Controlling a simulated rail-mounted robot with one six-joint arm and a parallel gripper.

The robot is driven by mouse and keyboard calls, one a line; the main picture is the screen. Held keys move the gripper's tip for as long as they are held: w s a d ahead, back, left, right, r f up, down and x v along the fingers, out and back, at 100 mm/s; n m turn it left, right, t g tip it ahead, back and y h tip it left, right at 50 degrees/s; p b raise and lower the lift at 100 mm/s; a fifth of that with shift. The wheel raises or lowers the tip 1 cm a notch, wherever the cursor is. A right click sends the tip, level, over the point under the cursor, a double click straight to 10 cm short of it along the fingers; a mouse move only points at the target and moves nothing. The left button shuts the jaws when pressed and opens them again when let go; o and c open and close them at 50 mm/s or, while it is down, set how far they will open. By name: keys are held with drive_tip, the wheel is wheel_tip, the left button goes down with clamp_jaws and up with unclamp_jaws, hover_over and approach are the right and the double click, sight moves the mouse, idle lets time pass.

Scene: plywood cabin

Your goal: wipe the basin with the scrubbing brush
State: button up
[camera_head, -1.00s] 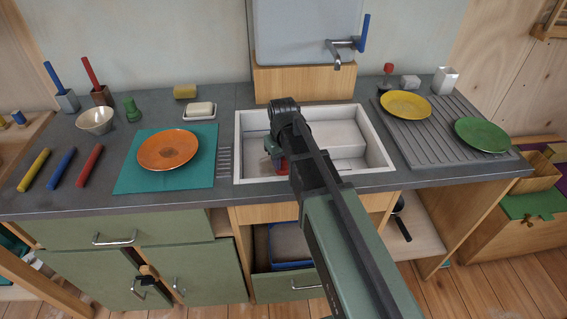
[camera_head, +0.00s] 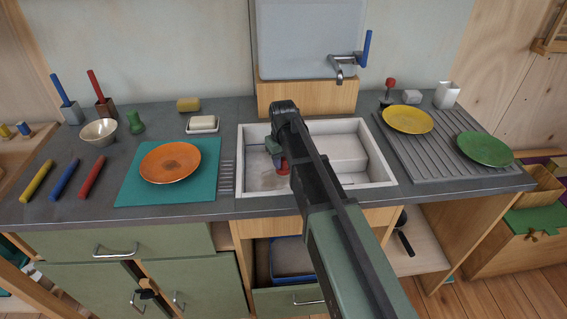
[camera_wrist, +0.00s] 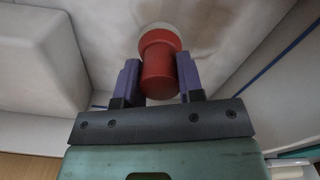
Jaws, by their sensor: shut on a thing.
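The white rectangular basin (camera_head: 386,170) is sunk in the grey counter, with a raised white block in its right part. My gripper (camera_wrist: 158,82) is shut on the red scrubbing brush (camera_wrist: 160,72), its two purple fingers on either side of the red body. A pale rim shows at the brush's far end, against the basin surface in the wrist view; whether it touches cannot be told. In the head view the brush (camera_head: 283,167) shows as a small red patch inside the left half of the basin, partly hidden by my arm.
An orange plate (camera_head: 170,162) on a teal mat (camera_head: 135,192) lies to the left. Yellow (camera_head: 408,119) and green (camera_head: 484,149) plates are on the ribbed drainboard (camera_head: 430,165) at right.

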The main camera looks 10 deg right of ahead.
drive_tip(key=shift+w+d, duration=0.2)
drive_tip(key=shift+w, duration=1.25)
drive_tip(key=shift+a, duration=0.85)
drive_tip(key=shift+s+a, duration=0.3)
drive_tip(key=shift+s, duration=1.45)
drive_tip(key=shift+s+a, duration=0.25)
drive_tip(key=shift+s, duration=1.5)
drive_tip(key=shift+s+a, duration=0.3)
drive_tip(key=shift+s, duration=1.45)
drive_tip(key=shift+w+a+f, duration=0.1)
drive_tip(key=shift+a+f, duration=0.05)
drive_tip(key=shift+a, duration=0.7)
drive_tip(key=shift+w, duration=0.6)
drive_tip(key=shift+c, duration=0.3)
drive_tip(key=shift+w+d, duration=0.25)
drive_tip(key=shift+w, duration=1.35)
drive_tip(key=shift+w+d, duration=0.25)
drive_tip(key=shift+w, duration=1.4)
drive_tip(key=shift+w+d, duration=0.25)
drive_tip(key=shift+w, duration=1.35)
wheel_tip(320, 180, up, 6)
drive_tip(key=p, duration=0.5)
drive_tip(key=shift+p, duration=0.35)
